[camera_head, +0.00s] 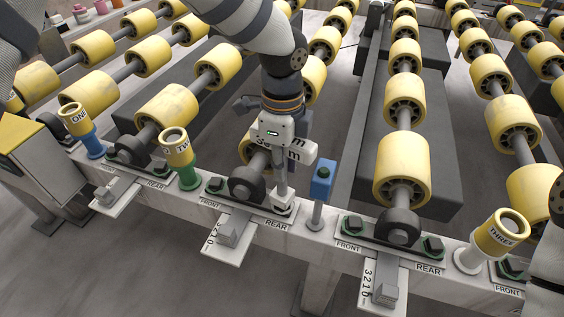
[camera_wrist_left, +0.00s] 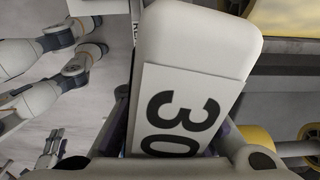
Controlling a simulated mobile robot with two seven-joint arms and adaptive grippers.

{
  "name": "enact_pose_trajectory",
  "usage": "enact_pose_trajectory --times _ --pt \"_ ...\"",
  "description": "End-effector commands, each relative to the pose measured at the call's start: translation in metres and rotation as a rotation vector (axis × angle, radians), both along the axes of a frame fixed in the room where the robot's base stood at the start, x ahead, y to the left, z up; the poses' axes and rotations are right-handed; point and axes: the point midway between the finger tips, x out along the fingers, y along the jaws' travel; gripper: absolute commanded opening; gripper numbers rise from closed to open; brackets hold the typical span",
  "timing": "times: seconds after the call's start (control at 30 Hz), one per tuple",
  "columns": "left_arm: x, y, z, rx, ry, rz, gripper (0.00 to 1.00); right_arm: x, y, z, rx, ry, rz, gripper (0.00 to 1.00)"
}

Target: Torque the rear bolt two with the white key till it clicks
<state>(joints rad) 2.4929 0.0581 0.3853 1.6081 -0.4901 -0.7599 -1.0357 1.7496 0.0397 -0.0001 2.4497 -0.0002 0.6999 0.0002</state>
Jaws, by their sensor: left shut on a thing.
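My left gripper (camera_head: 285,150) is shut on the white key (camera_head: 300,152), whose body fills the left wrist view (camera_wrist_left: 190,95) with the number 30 on it. The key stands about upright. Its lower end (camera_head: 283,203) is down at the REAR position of the middle plate (camera_head: 262,210); it hides the bolt there, and I cannot tell how fully it sits on it. The TWO tag (camera_head: 176,147) is on a yellow-topped green post left of this plate.
A blue key (camera_head: 322,182) stands on the rail just right of the white key. The ONE post (camera_head: 78,122) and THREE post (camera_head: 500,235) stand farther left and right. Yellow rollers (camera_head: 402,165) rise behind the rail. A scale tab (camera_head: 232,232) juts out in front.

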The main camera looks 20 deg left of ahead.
Motion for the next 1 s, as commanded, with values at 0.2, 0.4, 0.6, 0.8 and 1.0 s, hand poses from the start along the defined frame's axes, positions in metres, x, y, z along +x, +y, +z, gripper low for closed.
enact_pose_trajectory --times 0.2,0.4,0.6,0.8,1.0 --pt "0.0001 -0.0003 0.0016 0.000 -0.002 0.000 0.00 0.0033 0.0000 0.0032 0.000 -0.012 0.000 0.40" --pt "0.0001 -0.0003 0.0006 0.000 -0.001 0.000 0.00 0.0027 0.0000 0.0026 0.000 -0.010 0.000 0.40" --pt "0.0002 -0.0002 0.0012 0.000 -0.002 0.000 0.00 0.0036 0.0000 0.0034 -0.001 -0.013 0.000 0.40" --pt "0.0006 -0.0003 0.0012 0.000 -0.002 0.000 0.00 0.0050 0.0000 0.0049 0.000 -0.018 0.000 0.40" --pt "0.0004 -0.0002 -0.0001 0.000 -0.001 0.000 0.00 0.0047 0.0000 0.0046 0.000 -0.017 0.000 0.40"
